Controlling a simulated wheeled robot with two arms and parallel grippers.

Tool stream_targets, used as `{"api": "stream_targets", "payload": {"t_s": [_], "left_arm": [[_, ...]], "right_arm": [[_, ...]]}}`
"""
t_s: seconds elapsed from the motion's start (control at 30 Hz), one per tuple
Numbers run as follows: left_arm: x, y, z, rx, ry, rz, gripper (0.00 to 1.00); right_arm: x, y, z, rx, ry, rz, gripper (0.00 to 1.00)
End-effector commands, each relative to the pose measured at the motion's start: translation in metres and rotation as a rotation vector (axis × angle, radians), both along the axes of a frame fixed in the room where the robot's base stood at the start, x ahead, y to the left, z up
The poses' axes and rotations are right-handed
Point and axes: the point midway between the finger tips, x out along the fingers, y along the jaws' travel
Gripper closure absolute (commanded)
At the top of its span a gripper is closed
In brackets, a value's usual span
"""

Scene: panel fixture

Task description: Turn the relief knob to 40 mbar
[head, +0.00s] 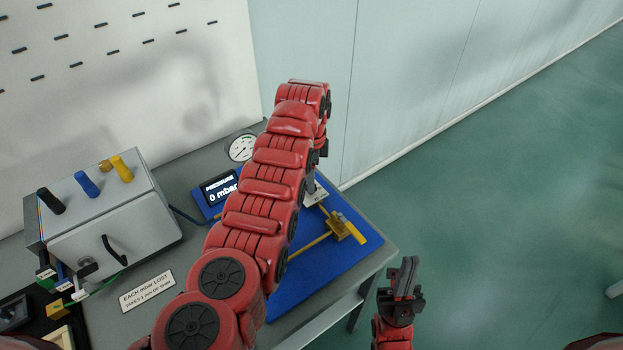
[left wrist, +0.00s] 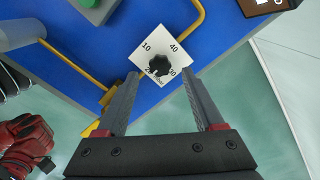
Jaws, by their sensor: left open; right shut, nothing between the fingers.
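The relief knob (left wrist: 160,65) is black and lobed, on a white dial plate (left wrist: 146,38) marked 10, 20, 30 and 40 in the left wrist view. It partly covers the 20; its exact setting is too small to read. My left gripper (left wrist: 160,76) is open, with its fingertips on either side of the knob; contact cannot be told. In the head view my left gripper (head: 316,170) is partly hidden by its arm, near the plate. The pressure display (head: 221,189) reads 0 mbar. My right gripper (head: 403,278) is shut and empty, off the table's right side.
The blue panel (head: 335,262) carries yellow pipe and a yellow valve piece (head: 346,228). A round gauge (head: 242,147) stands behind the display. A grey box (head: 105,215) with coloured knobs is at left. A sign (head: 147,291) lies in front. Floor at right is clear.

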Motion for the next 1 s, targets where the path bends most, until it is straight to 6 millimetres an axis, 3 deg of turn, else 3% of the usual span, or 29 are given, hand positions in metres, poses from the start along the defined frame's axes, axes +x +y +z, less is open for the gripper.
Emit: {"api": "stream_targets", "payload": {"t_s": [0.23,0.63,1.0], "left_arm": [[-0.001,0.0,-0.027,-0.001,0.004,0.001,0.31],[0.0,-0.001,-0.031,-0.001,0.0,0.001,0.33],[0.0,0.0,-0.031,-0.001,0.0,0.001,0.99]], "right_arm": [[0.0,0.0,0.001,0.0,0.0,0.0,1.0],[0.0,0.0,0.001,0.0,0.0,0.0,1.0],[0.0,0.0,0.001,0.0,0.0,0.0,1.0]]}}
